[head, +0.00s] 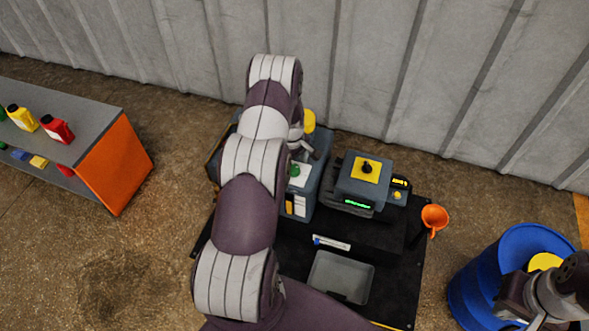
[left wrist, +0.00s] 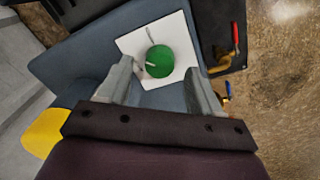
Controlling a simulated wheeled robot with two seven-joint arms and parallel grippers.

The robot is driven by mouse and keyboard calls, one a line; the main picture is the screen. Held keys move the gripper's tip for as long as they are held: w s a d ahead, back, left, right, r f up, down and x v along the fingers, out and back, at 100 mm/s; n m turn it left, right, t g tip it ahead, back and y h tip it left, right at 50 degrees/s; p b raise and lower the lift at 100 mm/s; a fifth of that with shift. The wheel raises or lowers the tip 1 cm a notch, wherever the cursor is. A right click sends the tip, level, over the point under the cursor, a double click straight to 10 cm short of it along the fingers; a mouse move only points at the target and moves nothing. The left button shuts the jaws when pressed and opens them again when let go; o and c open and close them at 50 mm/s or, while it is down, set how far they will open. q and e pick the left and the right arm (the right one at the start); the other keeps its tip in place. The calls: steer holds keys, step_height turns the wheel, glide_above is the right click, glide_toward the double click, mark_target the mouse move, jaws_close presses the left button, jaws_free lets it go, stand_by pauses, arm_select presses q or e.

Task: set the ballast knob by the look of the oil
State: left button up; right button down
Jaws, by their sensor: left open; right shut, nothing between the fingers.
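The green ballast knob (left wrist: 160,61) sits on a white plate (left wrist: 178,32) on top of the blue-grey pump (left wrist: 80,62). A pale mark shows on the knob's left side and another line on the plate above it. My left gripper (left wrist: 163,84) is open above the knob, its fingers apart on either side of the near part of the plate. In the head view the knob (head: 294,170) shows beside my left gripper (head: 300,148). Small orange and white panels (head: 296,205) are on the pump's front; the oil's look is too small to tell. My right gripper (head: 540,300) is shut near the blue drum.
A box with a yellow top and black knob (head: 367,167) stands right of the pump. A grey tray (head: 341,277) lies on the black base. An orange funnel (head: 434,216) and blue drum (head: 487,284) are to the right. An orange-sided bench (head: 115,165) holds bottles at left.

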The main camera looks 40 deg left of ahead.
arm_select(q)
step_height(320, 180, down, 2)
steer(key=shift+f, duration=0.1)
steer(key=c, duration=1)
steer(key=shift+c, duration=0.2)
